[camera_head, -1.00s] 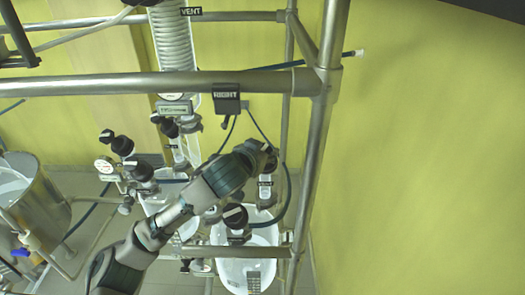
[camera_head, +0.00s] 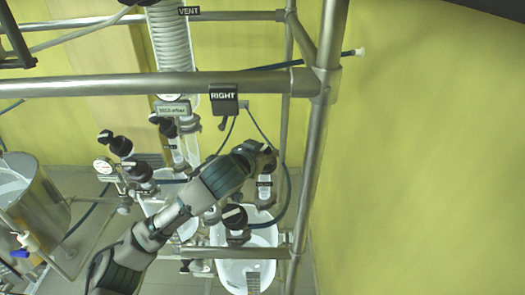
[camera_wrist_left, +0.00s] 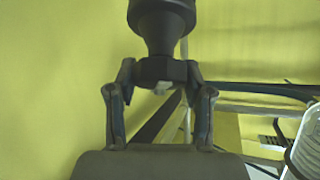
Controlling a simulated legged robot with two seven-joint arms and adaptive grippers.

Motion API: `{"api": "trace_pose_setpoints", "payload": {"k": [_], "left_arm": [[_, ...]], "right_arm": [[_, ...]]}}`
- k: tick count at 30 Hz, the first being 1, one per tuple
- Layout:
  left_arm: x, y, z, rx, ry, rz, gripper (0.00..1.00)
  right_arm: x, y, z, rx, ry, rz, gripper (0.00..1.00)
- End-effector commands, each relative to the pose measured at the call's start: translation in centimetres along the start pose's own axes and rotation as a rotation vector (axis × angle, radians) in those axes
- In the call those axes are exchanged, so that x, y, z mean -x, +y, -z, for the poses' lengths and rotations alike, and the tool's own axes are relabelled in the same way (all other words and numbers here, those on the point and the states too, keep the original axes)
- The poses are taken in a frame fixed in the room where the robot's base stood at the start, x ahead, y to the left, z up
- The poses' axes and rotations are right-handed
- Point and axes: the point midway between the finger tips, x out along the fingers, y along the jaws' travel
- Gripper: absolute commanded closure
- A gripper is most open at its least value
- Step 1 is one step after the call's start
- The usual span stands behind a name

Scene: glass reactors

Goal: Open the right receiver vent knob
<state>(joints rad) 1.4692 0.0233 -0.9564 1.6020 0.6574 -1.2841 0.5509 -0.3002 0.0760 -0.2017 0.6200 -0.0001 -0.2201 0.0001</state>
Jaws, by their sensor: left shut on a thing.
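My left gripper (camera_wrist_left: 161,88) is shut on the black vent knob (camera_wrist_left: 161,20). In the left wrist view its two fingers hold the sides of the knob's narrow angular end. The knob's wider round part lies beyond the fingers. In the head view my left arm comes from the lower left, and the gripper (camera_head: 264,154) is at the top of the right-hand receiver fitting, above a small VENT label (camera_head: 265,184). The gripper mostly hides the knob there. My right gripper is not in view.
A black knob (camera_head: 234,216) stands just below my gripper, over a white glass vessel (camera_head: 232,268). A steel frame post (camera_head: 313,170) rises close on the right. A crossbar (camera_head: 120,86) with a RIGHT sign (camera_head: 223,97) runs above.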

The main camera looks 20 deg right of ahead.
Motion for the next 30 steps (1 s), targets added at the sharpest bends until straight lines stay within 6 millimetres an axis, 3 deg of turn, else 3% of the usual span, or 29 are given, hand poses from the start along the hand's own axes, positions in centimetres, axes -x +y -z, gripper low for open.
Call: {"api": "trace_pose_setpoints", "payload": {"k": [1,20,21,23,24,30], "left_arm": [[-0.35,0.09,-0.73,0.001,-0.017,-0.001,0.84],[-0.36,0.08,-0.76,0.001,-0.018,-0.001,0.84],[-0.36,0.08,-0.76,0.001,-0.018,-0.001,0.44],[-0.32,0.07,-0.68,0.001,-0.016,-0.001,0.29],[-0.29,0.06,-0.6,0.001,-0.014,-0.001,0.24],[-0.03,0.1,-0.3,0.0,-0.007,0.0,0.24]], "right_arm": [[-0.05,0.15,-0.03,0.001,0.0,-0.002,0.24],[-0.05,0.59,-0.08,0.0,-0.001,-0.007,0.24],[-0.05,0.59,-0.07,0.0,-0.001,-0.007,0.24],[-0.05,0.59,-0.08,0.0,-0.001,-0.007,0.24],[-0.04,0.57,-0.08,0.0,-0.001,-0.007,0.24],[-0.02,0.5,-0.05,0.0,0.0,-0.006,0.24]]}}
